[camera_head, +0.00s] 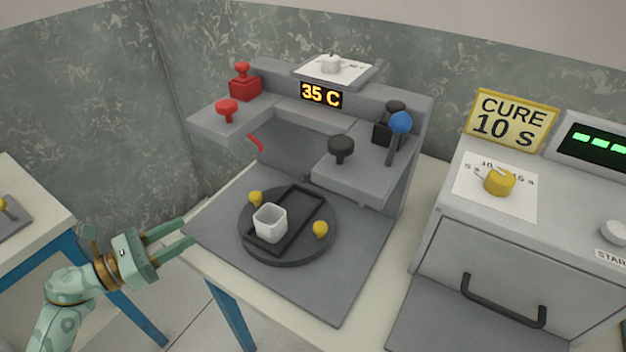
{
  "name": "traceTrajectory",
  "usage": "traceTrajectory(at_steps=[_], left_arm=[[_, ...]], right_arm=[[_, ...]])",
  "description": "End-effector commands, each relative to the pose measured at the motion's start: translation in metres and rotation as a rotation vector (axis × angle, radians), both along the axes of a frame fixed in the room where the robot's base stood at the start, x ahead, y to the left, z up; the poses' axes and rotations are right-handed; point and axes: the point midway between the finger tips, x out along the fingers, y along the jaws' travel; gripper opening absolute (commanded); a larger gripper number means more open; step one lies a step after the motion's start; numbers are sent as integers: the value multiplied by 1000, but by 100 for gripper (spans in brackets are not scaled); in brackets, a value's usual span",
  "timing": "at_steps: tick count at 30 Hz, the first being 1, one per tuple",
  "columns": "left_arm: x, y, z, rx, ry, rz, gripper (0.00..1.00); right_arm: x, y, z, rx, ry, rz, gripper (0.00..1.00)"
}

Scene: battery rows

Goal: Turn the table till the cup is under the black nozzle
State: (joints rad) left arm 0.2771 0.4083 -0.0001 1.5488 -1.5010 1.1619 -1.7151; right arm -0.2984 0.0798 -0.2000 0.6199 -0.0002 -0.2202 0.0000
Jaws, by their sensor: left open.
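A white cup (270,223) stands in a black rectangular frame (308,207) on the dark round turntable (290,255), on its front-left part. Two yellow knobs stand on the turntable's edge, one at the back left (255,198) and one at the right (320,229). A black mushroom-shaped part (341,148) sits on the right shelf, behind and right of the cup. I cannot make out a black nozzle below that shelf. The cup is not under the shelf. My left gripper (190,232) is open and empty, left of the turntable and apart from it. My right gripper is not in view.
The grey machine has a left shelf (212,124) with red parts, a right shelf (374,176) with a blue-knobbed lever (400,123), and a "35 C" display (321,95). A curing oven (520,255) stands at the right. The grey mat (345,285) has free room.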

Motion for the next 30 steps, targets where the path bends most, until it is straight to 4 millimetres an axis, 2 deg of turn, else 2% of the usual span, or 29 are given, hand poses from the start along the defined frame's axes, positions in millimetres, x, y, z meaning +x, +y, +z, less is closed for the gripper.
traceTrajectory(at_steps=[3, 8, 18, 22, 30], left_arm=[[1, -5, 9, 73, -79, -39, 45], [12, -26, 11, 74, -85, -42, 45], [57, -99, 9, 70, -80, -40, 45], [71, -121, 8, 71, -80, -39, 45], [84, -141, 8, 73, -78, -39, 45]], right_arm=[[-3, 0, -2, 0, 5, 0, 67], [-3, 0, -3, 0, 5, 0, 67], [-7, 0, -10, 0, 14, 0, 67], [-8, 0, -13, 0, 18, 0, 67], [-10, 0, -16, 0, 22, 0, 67]])
